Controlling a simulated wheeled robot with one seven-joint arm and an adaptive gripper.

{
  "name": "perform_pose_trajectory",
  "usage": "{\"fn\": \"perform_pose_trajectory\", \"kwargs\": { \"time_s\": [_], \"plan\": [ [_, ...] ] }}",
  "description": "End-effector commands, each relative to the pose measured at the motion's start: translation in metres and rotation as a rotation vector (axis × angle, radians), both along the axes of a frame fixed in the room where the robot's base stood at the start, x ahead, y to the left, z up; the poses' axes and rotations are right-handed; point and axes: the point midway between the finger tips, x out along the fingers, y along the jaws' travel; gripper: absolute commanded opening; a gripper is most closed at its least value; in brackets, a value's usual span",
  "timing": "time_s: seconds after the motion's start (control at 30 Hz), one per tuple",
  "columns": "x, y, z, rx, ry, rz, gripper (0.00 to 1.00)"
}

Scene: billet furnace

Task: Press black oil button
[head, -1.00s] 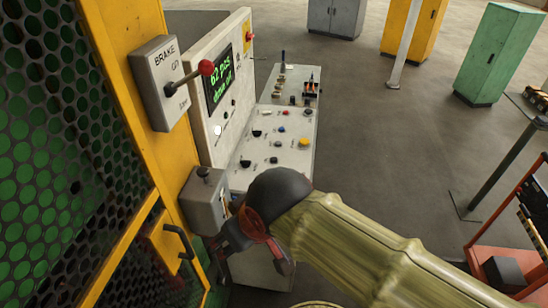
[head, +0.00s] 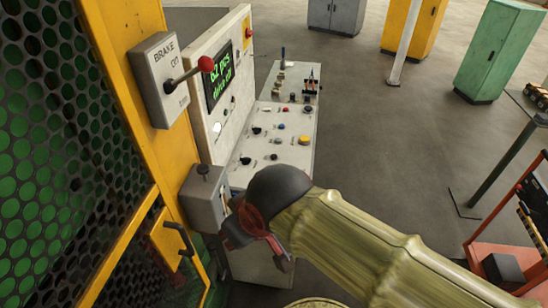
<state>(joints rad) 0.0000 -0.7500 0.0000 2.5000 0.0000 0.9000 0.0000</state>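Several black buttons sit on the sloped white control desk (head: 300,157), among them one at its left side (head: 257,130) and one nearer the front (head: 245,160). Labels are too small to read, so I cannot tell which is the oil button. A grey box (head: 205,200) with a black knob on top (head: 203,171) is mounted on the yellow post; its right side is partly hidden by my gripper. My gripper (head: 252,242), dark with red parts, is beside that box, below the desk's front edge. Its fingertips are partly hidden, and whether it touches the box is unclear.
A brake box (head: 165,80) with a red-knobbed lever (head: 206,65) and a screen (head: 219,78) stand above. A yellow-framed mesh door (head: 75,150) is close at left. A red cart (head: 510,265) stands at right.

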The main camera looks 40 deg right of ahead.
Motion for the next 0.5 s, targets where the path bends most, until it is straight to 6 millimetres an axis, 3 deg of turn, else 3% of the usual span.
{"fn": "perform_pose_trajectory", "kwargs": {
  "time_s": [0.33, 0.5],
  "plan": [
    [0.0, 0.0, 0.0, 0.0, 0.0, 0.0, 0.0],
    [0.0, 0.0, 0.0, 0.0, 0.0, 0.0, 0.0]
  ]
}}
